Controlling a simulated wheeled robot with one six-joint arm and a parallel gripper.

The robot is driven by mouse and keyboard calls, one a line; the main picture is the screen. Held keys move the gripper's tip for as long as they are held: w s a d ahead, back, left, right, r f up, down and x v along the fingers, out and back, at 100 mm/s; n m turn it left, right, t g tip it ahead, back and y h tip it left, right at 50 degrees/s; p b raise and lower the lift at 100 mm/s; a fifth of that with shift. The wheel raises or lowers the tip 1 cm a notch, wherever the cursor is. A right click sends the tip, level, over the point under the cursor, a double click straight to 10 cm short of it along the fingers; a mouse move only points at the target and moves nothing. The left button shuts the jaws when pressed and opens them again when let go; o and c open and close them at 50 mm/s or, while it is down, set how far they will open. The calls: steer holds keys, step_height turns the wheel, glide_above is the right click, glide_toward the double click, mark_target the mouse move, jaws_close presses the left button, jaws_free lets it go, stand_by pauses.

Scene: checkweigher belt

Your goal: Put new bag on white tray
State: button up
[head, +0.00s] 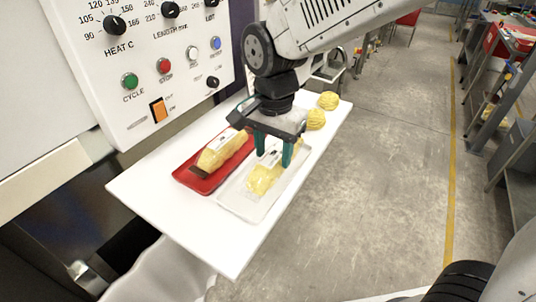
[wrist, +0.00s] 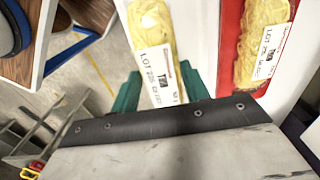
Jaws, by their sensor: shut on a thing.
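My gripper (head: 273,150) points down over the white tray (head: 245,208), its teal fingers shut on a yellow bag (head: 262,180) with a white label. In the wrist view the bag (wrist: 152,28) and its printed LOT label lie between the teal fingers (wrist: 158,90). The bag is over or in the white tray; I cannot tell whether it touches the bottom. A second labelled yellow bag (head: 218,154) lies in the red tray (head: 192,183) just left of the white tray. It also shows in the wrist view (wrist: 265,35).
The trays stand on a white table (head: 150,190). Two yellow bundles (head: 316,120) (head: 328,100) sit at its far end. A control panel (head: 150,60) with knobs and buttons rises behind, to the left. Open concrete floor (head: 380,150) lies to the right.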

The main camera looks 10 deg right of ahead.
mark_target(267, 155)
steer(key=w, duration=0.1)
steer(key=w+a, duration=0.1)
steer(key=shift+w+f, duration=0.2)
steer(key=shift+w, duration=0.2)
steer(key=shift+f, duration=1.65)
steer(key=shift+f, duration=0.2)
steer(key=o, duration=1.2)
steer(key=shift+c, duration=0.2)
steer(key=shift+r, duration=0.15)
step_height(267, 155, up, 11)
steer(key=shift+d+r, duration=0.1)
steer(key=shift+r, duration=0.45)
steer(key=shift+d, duration=0.1)
